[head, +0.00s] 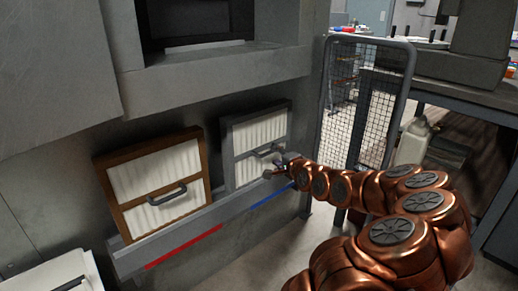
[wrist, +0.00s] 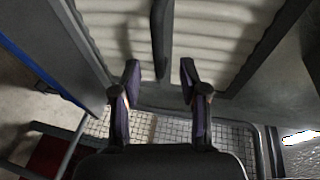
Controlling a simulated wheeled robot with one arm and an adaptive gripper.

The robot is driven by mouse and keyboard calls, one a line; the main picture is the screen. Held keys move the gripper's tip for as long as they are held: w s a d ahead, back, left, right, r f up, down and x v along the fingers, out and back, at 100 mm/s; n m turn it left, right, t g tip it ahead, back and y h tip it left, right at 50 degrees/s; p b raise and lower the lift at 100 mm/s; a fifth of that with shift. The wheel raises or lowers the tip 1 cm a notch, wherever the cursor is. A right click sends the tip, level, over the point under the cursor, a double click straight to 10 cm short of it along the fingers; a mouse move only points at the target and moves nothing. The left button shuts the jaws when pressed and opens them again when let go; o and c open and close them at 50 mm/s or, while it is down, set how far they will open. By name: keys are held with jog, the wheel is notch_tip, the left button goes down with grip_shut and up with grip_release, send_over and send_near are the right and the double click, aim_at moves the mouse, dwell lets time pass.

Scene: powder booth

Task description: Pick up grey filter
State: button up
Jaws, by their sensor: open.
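The grey filter (head: 243,136) has a grey frame, white pleats and a dark bar handle across its front. It stands leaning on the ledge against the booth wall in the head view. My gripper (head: 274,164) is in front of it, close to the handle, and partly covers its lower right. In the wrist view the pleated face (wrist: 220,42) fills the top, with the handle (wrist: 162,38) running down the middle. My gripper (wrist: 160,80) is open there, one finger on each side of the handle's line. I cannot tell whether the fingers touch it.
A brown-framed filter (head: 155,183) stands left of the grey one on the same ledge (head: 180,232), which has red and blue strips. A wire mesh panel (head: 345,105) stands right, near my arm. A white panel (head: 55,277) is at the lower left.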

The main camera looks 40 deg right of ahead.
aim_at(271, 153)
jog(key=shift+b+x, duration=0.85)
jog(key=shift+x, duration=1.35)
jog(key=shift+w+d+f, duration=0.2)
jog(key=shift+w, duration=0.4)
jog(key=shift+c, duration=0.3)
grip_shut()
